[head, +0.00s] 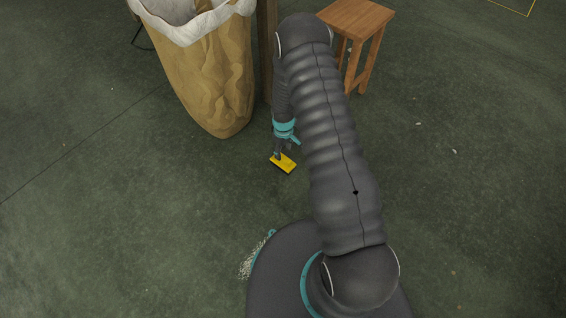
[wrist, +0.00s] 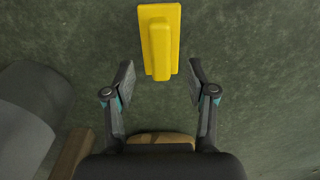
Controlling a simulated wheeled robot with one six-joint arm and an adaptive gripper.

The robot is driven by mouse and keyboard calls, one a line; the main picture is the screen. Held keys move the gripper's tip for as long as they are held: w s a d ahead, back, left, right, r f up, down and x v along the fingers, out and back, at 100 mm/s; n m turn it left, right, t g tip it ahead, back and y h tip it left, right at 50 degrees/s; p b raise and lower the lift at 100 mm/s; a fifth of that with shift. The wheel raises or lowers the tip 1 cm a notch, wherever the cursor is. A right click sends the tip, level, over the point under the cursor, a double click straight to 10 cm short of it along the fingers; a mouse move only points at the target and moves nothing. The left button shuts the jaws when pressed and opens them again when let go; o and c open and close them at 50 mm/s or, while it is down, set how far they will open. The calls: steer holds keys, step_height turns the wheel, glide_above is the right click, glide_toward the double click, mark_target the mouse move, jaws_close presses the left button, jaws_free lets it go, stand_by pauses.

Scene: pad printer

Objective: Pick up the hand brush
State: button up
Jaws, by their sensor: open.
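The hand brush is yellow, with a flat rectangular block and a raised handle along its middle. In the wrist view the hand brush (wrist: 160,40) lies at the top centre, on the green floor. My gripper (wrist: 160,75) is open, with one finger on each side of the lower end of the brush; no contact shows. In the head view the brush (head: 286,164) lies on the floor just below my gripper (head: 281,152), which partly covers it. The bristles face down and show only as a dark edge.
A large tan sack with a white rim (head: 205,70) stands at the upper left of the brush. A wooden stool (head: 358,25) stands behind my arm at the upper right. Pale granules (head: 250,262) lie beside my base. The floor left and right of the brush is clear.

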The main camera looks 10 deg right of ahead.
mark_target(283, 157)
steer(key=shift+f, duration=2.9)
jaws_close()
